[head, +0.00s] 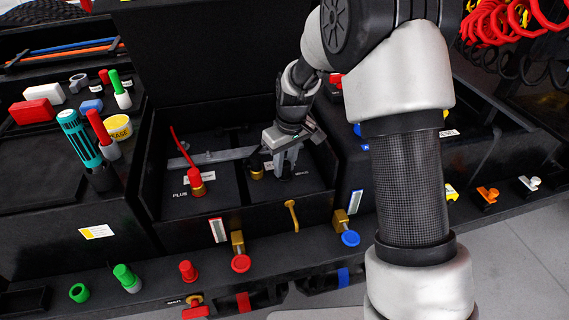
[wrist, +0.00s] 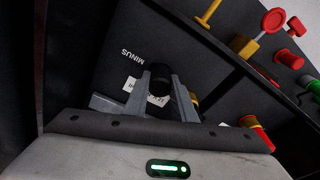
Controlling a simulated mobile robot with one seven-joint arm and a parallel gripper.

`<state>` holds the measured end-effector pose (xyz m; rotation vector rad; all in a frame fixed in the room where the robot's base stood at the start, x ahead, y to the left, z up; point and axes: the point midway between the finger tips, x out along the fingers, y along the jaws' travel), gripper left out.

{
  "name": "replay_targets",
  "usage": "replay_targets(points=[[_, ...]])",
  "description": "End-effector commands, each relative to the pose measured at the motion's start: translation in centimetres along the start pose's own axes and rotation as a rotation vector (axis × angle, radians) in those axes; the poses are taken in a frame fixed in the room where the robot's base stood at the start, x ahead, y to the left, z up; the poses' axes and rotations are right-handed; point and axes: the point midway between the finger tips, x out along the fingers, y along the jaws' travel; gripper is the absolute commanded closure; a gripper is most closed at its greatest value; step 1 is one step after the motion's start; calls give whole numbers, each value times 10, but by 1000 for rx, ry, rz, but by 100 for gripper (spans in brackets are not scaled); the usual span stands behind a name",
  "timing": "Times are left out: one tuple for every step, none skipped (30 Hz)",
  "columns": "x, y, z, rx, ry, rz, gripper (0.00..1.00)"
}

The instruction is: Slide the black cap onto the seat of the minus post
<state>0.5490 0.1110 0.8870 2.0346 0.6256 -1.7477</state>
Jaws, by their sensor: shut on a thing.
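My gripper (head: 285,165) is low over the black battery top, shut on the black cap. In the wrist view the black cap (wrist: 161,74) is between the fingertips of my gripper (wrist: 161,88). In the head view the fingers mostly hide the cap. A brass post (head: 256,173) stands just left of my gripper in the head view. A bit of brass also shows beside the right finger in the wrist view (wrist: 194,98). The cap appears beside this post, not on it. The MINUS lettering (wrist: 133,55) is near the cap in the wrist view.
A grey bar (head: 220,157) lies behind the posts. Black bay walls surround the battery. Coloured pins and knobs line the front ledge.

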Motion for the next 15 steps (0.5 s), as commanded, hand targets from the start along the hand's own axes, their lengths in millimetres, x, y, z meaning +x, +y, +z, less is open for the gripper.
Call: replay_targets(points=[[3,0,1,0,0,0,100],[4,0,1,0,0,0,100],[3,0,0,0,0,0,100],[2,0,0,0,0,0,100],[2,0,0,0,0,0,100],[2,0,0,0,0,0,100],[2,0,0,0,0,0,100],[2,0,0,0,0,0,100],[2,0,0,0,0,0,100],[2,0,0,0,0,0,100],[2,0,0,0,0,0,100],[2,0,0,0,0,0,100],[2,0,0,0,0,0,100],[2,0,0,0,0,0,100],[2,0,0,0,0,0,73]])
